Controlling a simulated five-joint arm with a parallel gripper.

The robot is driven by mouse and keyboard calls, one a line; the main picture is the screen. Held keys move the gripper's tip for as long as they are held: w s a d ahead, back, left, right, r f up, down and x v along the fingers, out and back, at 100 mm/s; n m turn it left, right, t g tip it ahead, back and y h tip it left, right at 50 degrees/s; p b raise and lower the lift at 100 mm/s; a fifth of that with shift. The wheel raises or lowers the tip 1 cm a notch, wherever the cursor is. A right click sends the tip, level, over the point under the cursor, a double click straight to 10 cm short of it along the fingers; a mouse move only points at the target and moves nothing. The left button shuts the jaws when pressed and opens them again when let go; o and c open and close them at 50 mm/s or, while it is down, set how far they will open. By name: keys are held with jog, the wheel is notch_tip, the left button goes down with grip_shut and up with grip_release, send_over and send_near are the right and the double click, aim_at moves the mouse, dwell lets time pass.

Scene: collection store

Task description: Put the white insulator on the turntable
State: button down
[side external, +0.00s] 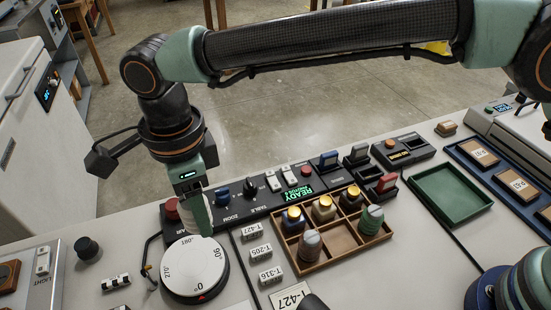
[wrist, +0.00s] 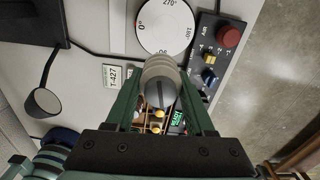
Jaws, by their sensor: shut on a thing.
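My gripper (side external: 205,226) is shut on the white insulator (side external: 190,215), a pale ribbed piece partly hidden by a green finger. In the wrist view the insulator (wrist: 159,74) sits between both fingers of my gripper (wrist: 160,92), its slotted end towards the camera. The turntable (side external: 196,270) is a white disc with degree marks. In the side view the insulator overlaps its back edge; I cannot tell whether they touch. In the wrist view the turntable (wrist: 164,27) lies just beyond the insulator.
A black control panel (side external: 232,207) with knobs and a red button stands behind the turntable. To its right, a wooden tray (side external: 337,240) holds several insulators. Small label blocks (side external: 260,252) lie between tray and turntable. A green tray (side external: 451,193) farther right is empty.

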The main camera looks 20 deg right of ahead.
aim_at(195, 262)
jog(key=shift+w+a+f+m, duration=0.1)
jog(key=shift+a+f+m, duration=0.45)
jog(key=shift+f, duration=1.35)
jog(key=shift+a+f+m, duration=0.45)
jog(key=shift+a+f, duration=0.15)
jog(key=shift+f, duration=1.35)
jog(key=shift+w+a+f+m, duration=0.1)
jog(key=shift+a+f+m, duration=0.45)
jog(key=shift+f, duration=1.35)
jog(key=shift+f, duration=0.1)
jog(key=shift+c, duration=1.3)
grip_release()
